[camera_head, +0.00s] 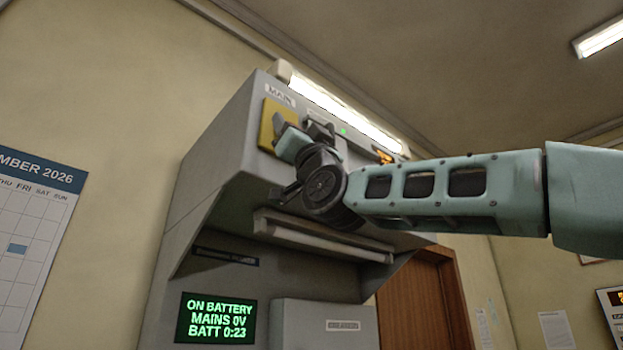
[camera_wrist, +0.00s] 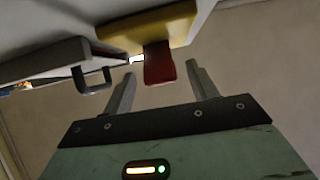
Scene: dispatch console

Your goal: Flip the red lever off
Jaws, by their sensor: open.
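The red lever (camera_wrist: 159,65) sticks out from its yellow plate (camera_wrist: 148,24) in the wrist view. My gripper (camera_wrist: 158,75) is open, with one finger on each side of the lever and a gap to both. I cannot tell how far the fingertips reach along the lever. In the head view my gripper (camera_head: 305,135) is up against the front of the console's upper part, beside the yellow plate (camera_head: 268,126) under the "MAIN" label (camera_head: 281,95). My wrist hides the red lever there.
A grey handle (camera_wrist: 93,80) juts out close to the left finger. The grey console (camera_head: 222,130) has a green screen (camera_head: 215,318) reading "ON BATTERY MAINS 0V BATT 0:23". A lit tube (camera_head: 345,110) runs along its top. A wall calendar (camera_head: 33,240) hangs at left.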

